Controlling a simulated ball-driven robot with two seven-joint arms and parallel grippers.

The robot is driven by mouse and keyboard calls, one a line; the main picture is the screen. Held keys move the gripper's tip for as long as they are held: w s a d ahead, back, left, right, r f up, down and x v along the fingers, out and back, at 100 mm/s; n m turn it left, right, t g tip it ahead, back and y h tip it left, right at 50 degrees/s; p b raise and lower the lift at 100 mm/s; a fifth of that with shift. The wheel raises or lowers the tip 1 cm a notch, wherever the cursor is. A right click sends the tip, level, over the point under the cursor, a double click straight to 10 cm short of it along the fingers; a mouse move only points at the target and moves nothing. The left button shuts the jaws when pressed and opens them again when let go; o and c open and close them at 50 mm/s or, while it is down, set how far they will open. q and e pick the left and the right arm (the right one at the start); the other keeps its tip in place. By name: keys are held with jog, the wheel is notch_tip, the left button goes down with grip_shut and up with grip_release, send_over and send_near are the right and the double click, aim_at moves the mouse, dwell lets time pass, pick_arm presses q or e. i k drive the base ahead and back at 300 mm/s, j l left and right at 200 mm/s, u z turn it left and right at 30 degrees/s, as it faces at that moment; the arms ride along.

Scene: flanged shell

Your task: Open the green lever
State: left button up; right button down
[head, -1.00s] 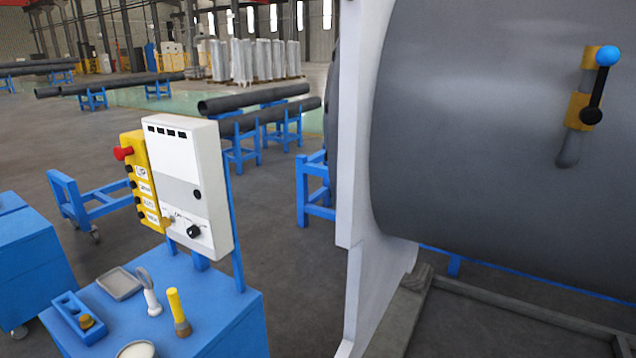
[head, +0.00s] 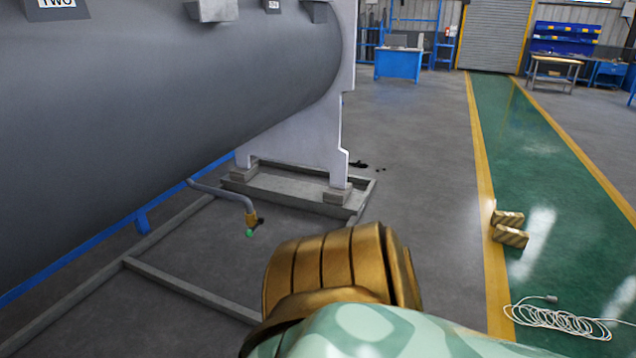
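A small green-tipped lever (head: 250,232) shows in the head view, low under the right part of the big grey shell (head: 170,100). It sits by a brass-coloured fitting at the end of a bent grey pipe (head: 222,192) that comes out from below the shell. It is small here, and I cannot tell its exact position. My own arm, with brass-coloured rings and a pale green patterned link, fills the bottom middle, in front of the lever. Neither of my grippers is in view.
A grey floor frame (head: 190,292) and a white flange plate (head: 300,130) on a low support stand around the pipe. Two striped blocks (head: 509,228) and a coiled white cable (head: 560,322) lie at the right. Open floor (head: 420,200) lies right of the shell.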

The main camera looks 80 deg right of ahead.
aim_at(248, 233)
jog(key=z, duration=2.25)
